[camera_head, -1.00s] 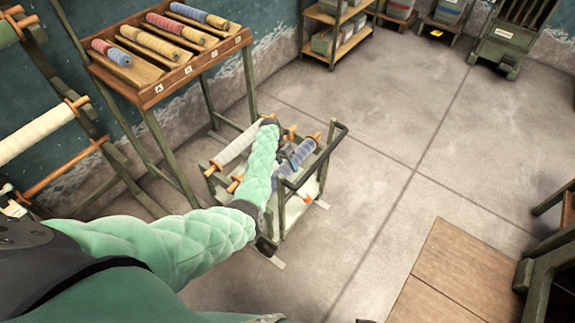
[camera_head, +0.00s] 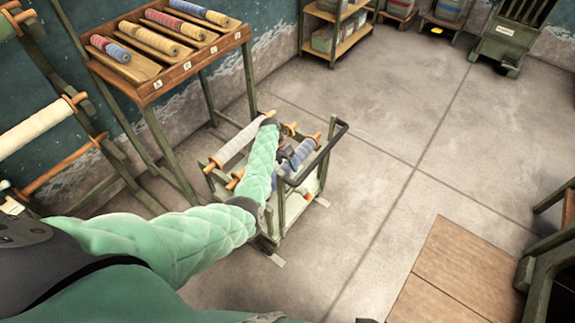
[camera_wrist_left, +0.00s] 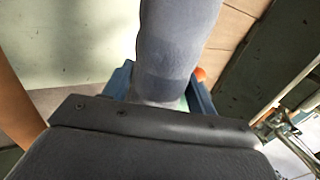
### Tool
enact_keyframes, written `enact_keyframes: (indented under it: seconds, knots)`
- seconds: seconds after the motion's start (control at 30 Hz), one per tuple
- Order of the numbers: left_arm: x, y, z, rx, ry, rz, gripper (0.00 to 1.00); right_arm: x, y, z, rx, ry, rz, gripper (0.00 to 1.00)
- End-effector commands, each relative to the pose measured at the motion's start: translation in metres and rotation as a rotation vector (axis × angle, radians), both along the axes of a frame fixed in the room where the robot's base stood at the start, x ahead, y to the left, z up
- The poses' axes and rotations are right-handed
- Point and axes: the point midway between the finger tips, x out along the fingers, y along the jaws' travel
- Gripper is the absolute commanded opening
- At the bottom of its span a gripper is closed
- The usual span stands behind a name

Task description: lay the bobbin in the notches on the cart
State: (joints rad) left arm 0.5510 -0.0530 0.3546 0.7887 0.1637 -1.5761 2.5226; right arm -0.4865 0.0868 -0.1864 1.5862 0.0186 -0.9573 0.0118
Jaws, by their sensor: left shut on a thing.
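The cart (camera_head: 283,212) stands on the floor at the centre of the head view, with a dark handle along its right side. My left arm reaches over it. My left gripper (camera_head: 280,160) is shut on a blue-grey bobbin (camera_head: 301,153) with orange ends, held over the right part of the cart. In the left wrist view the bobbin (camera_wrist_left: 178,45) runs away from between the blue fingers of the left gripper (camera_wrist_left: 160,86). A white bobbin (camera_head: 240,140) lies across the cart's left side. My forearm hides part of the cart, and I cannot tell whether the held bobbin touches the notches.
A lettered wooden rack (camera_head: 170,80) with several coloured bobbins stands behind the cart at left. Another frame holds a large white roll (camera_head: 40,128) at the far left. Shelves (camera_head: 340,40) stand at the back. The floor (camera_head: 390,130) right of the cart is clear.

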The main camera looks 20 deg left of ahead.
Motion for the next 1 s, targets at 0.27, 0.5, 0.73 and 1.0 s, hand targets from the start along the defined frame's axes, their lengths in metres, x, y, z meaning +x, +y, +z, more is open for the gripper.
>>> enact_keyframes:
  seconds: [0.27,0.5,0.73,1.0]
  knots:
    - [0.0007,0.0001,0.0012,0.0,-0.001,0.0,0.2,0.0,0.0,0.0003,0.0,0.0,0.0,0.36]
    - [0.0008,0.0002,-0.0007,0.0,-0.001,0.0,0.2,0.0,0.0,0.0,0.0,0.0,0.0,0.36]
    - [0.0009,0.0002,-0.0061,0.0,-0.001,0.0,0.2,0.0,0.0,-0.0007,0.0,0.0,0.0,0.36]
    - [0.001,0.0003,-0.008,-0.001,-0.002,0.0,0.2,0.0,0.0,-0.0009,0.0,0.0,0.0,0.36]
